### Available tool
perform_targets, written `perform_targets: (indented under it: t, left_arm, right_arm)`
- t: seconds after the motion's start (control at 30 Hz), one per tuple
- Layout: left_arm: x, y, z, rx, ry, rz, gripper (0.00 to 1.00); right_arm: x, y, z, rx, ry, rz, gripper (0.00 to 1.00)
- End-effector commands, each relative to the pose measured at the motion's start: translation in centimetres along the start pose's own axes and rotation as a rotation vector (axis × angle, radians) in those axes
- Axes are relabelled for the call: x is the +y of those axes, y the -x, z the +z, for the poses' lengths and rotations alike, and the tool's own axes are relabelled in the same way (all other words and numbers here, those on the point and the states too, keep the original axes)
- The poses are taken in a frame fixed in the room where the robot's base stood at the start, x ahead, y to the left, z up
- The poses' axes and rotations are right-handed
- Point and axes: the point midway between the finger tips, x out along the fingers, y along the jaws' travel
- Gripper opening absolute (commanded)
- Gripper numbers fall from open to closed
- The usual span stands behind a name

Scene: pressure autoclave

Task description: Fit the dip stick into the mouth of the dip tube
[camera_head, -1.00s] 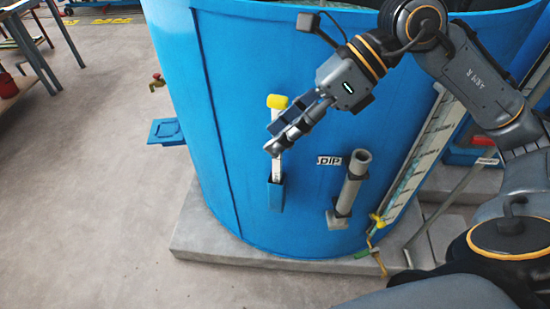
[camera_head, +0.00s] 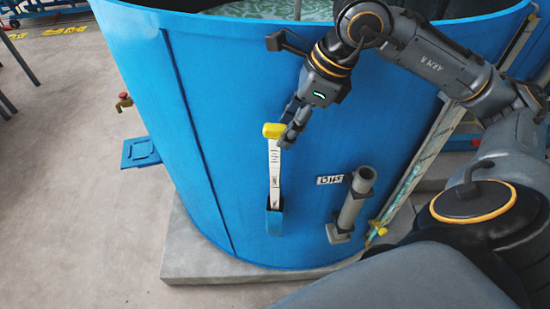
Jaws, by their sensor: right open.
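The dip stick (camera_head: 274,170) is a white, marked strip with a yellow handle at its top. It stands upright with its lower end in a blue holder (camera_head: 274,222) on the tank's side. The dip tube (camera_head: 352,203) is a grey, slightly tilted pipe with an open mouth at its top, right of the stick, beside a "DIP" label (camera_head: 329,180). My right gripper (camera_head: 288,133) is open, with its fingers at the yellow handle, just to its right. Whether they touch it I cannot tell. My left gripper is not in view.
The large blue tank (camera_head: 210,120) stands on a concrete plinth (camera_head: 200,257). A sight gauge (camera_head: 405,195) runs up the tank right of the tube. A small tap (camera_head: 124,102) and a blue bracket (camera_head: 140,152) stick out at left.

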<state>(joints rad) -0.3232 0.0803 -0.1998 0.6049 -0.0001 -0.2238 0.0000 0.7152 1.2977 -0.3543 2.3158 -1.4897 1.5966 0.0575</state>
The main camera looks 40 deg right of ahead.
Motion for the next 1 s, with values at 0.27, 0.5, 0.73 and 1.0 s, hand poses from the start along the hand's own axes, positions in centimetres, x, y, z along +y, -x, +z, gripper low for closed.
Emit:
perform_targets:
  t: [0.27, 0.5, 0.73, 1.0]
  left_arm:
    - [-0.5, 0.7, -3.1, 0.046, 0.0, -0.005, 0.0]
    - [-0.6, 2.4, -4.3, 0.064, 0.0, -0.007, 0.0]
    - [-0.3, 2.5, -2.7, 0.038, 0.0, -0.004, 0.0]
    - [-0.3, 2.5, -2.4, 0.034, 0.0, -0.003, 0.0]
  right_arm:
    - [0.0, -2.1, 0.0, 0.001, 0.0, 0.003, 0.49]
    - [-0.1, -5.5, -0.1, 0.001, -0.001, 0.005, 0.49]
    - [-0.3, -6.9, -0.1, -0.001, 0.0, 0.0, 0.49]
    - [-0.3, -6.9, -0.1, -0.001, 0.0, 0.0, 0.23]
